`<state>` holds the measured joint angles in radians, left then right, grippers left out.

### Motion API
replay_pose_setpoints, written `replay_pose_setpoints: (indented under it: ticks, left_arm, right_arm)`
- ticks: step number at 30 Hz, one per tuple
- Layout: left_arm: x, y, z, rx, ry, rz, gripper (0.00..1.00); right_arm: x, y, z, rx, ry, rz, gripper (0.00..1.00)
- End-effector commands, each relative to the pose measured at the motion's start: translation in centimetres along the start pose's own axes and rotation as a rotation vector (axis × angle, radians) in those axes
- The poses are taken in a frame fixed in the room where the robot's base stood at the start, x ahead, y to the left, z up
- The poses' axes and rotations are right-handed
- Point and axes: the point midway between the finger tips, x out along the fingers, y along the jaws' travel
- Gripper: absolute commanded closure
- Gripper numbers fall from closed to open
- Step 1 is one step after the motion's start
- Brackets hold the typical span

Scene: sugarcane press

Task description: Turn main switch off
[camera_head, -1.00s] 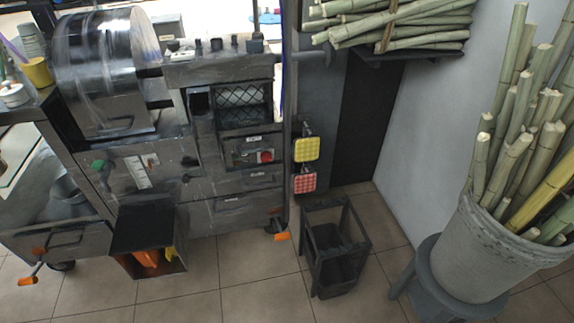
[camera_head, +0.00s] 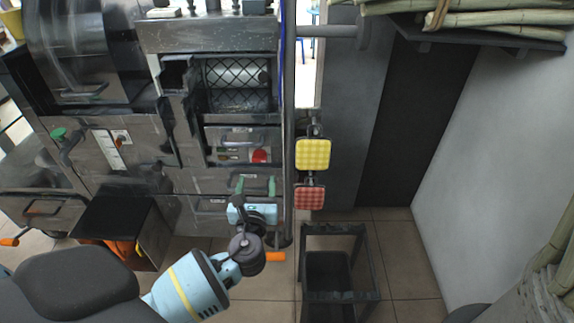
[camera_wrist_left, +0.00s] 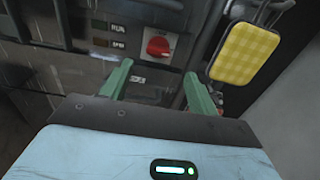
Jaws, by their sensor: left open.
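The main switch is a red rotary knob (camera_head: 260,156) on the lower front panel of the grey press machine. In the left wrist view the red knob (camera_wrist_left: 158,47) sits on a pale square plate, beyond and between my fingertips. Two small label plates are left of it. My left gripper (camera_head: 256,184) is open, its two green fingers pointing at the machine just below the knob. In the left wrist view the open left gripper (camera_wrist_left: 158,82) holds nothing, and its fingers appear apart from the knob. My right gripper is not in view.
A yellow pad (camera_head: 313,154) and a red pad (camera_head: 309,198) stick out right of the panel, close to my left gripper. A black open-frame stand (camera_head: 340,296) is on the floor. Sugarcane stalks (camera_head: 500,20) lie on a shelf at upper right.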

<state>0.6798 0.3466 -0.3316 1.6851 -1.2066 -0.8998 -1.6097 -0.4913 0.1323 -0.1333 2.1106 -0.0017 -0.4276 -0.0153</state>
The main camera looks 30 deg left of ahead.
Motion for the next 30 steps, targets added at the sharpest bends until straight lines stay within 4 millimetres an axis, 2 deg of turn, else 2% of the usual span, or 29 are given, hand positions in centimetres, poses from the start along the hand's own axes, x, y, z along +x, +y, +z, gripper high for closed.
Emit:
replay_pose_setpoints:
  ticks: [8,21,30]
  left_arm:
    - [0.8,0.0,0.1,0.004,-0.004,0.002,0.4]
    - [6.7,0.0,0.0,0.003,-0.002,0.002,0.4]
    - [7.9,0.0,0.1,0.001,-0.001,0.001,0.4]
  right_arm:
    - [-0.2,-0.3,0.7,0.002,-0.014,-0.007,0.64]
    - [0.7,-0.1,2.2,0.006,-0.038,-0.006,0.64]
    - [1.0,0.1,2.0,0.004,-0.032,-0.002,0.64]
